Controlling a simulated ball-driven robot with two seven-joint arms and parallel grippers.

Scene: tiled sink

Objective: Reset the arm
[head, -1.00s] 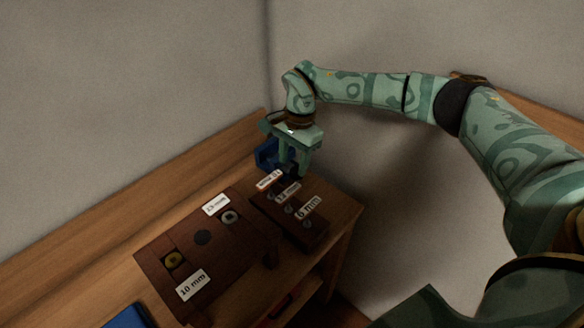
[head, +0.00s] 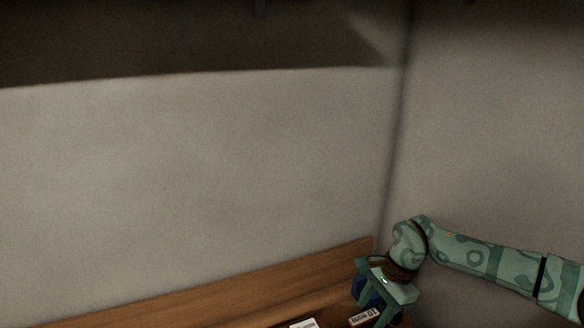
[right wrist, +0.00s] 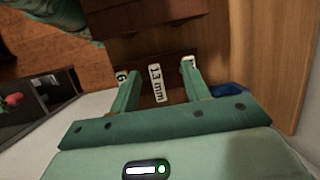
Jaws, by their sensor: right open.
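My right arm comes in from the right in the head view, and its gripper (head: 376,306) is low in the picture, near the wall corner. In the right wrist view the two fingers of this gripper (right wrist: 157,72) stand apart with nothing between them. Beyond the fingertips is a dark wooden block (right wrist: 150,42) with white size labels; the middle label (right wrist: 156,84) reads 13 mm. The side labels are partly hidden by the fingers. My left gripper is in no view.
A blue object (head: 362,290) sits behind the gripper and also shows in the right wrist view (right wrist: 230,90). A wooden ledge (head: 220,285) runs along the wall. A white label (head: 303,323) shows at the bottom edge. The space above the ledge is clear.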

